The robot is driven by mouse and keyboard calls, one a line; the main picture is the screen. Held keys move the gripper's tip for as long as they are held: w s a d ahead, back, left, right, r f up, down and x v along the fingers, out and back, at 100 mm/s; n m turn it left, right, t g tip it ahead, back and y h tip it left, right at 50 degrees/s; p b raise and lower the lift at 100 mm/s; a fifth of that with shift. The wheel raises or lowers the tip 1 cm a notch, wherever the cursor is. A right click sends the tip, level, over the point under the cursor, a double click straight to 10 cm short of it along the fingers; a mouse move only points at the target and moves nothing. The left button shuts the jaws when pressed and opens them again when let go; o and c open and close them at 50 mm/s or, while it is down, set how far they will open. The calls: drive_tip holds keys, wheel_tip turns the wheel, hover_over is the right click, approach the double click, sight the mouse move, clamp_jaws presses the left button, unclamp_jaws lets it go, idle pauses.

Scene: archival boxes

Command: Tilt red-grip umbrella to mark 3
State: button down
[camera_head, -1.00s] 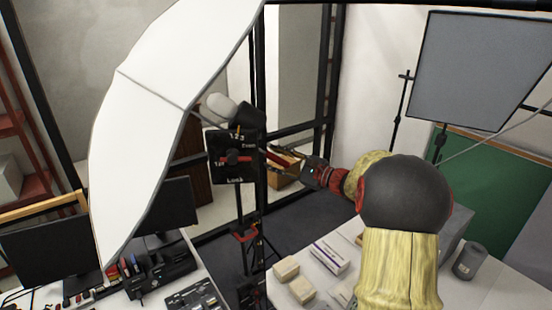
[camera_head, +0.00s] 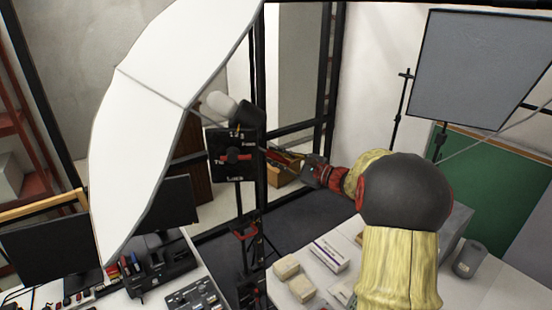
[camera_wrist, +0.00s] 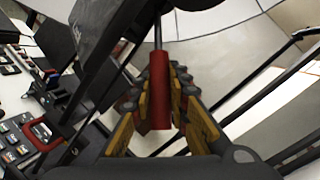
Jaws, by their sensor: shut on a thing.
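A large white umbrella (camera_head: 165,95) fills the upper left of the head view, fixed to a dark lamp head (camera_head: 246,114) with a pale rounded front. Below it on the stand is a black plate (camera_head: 232,168) with numbers along its top, a small orange pointer and a red lever (camera_head: 234,157). My gripper (camera_head: 283,159) is right of the plate. In the wrist view its yellow-padded fingers (camera_wrist: 160,112) are shut around the red grip (camera_wrist: 159,88), which sits on a metal rod.
A white table (camera_head: 325,280) with small boxes (camera_head: 326,254) and a dark cup (camera_head: 469,259) lies below my arm. A desk with monitors (camera_head: 45,250) and a control panel (camera_head: 190,297) is at the lower left. A grey light panel (camera_head: 470,68) stands at the right.

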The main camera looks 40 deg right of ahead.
idle(0.4)
drive_tip(key=f+b, duration=0.1)
drive_tip(key=b, duration=0.1)
drive_tip(key=a+f+m+t+b, duration=0.1)
drive_tip(key=b, duration=0.2)
drive_tip(key=w+f+m+t+b, duration=0.1)
drive_tip(key=b, duration=0.1)
drive_tip(key=shift+a+f+y, duration=0.25)
drive_tip(key=shift+a+y, duration=0.05)
drive_tip(key=shift+a, duration=0.1)
drive_tip(key=c, duration=1.7)
unclamp_jaws()
drive_tip(key=shift+c, duration=0.2)
drive_tip(key=shift+o, duration=0.3)
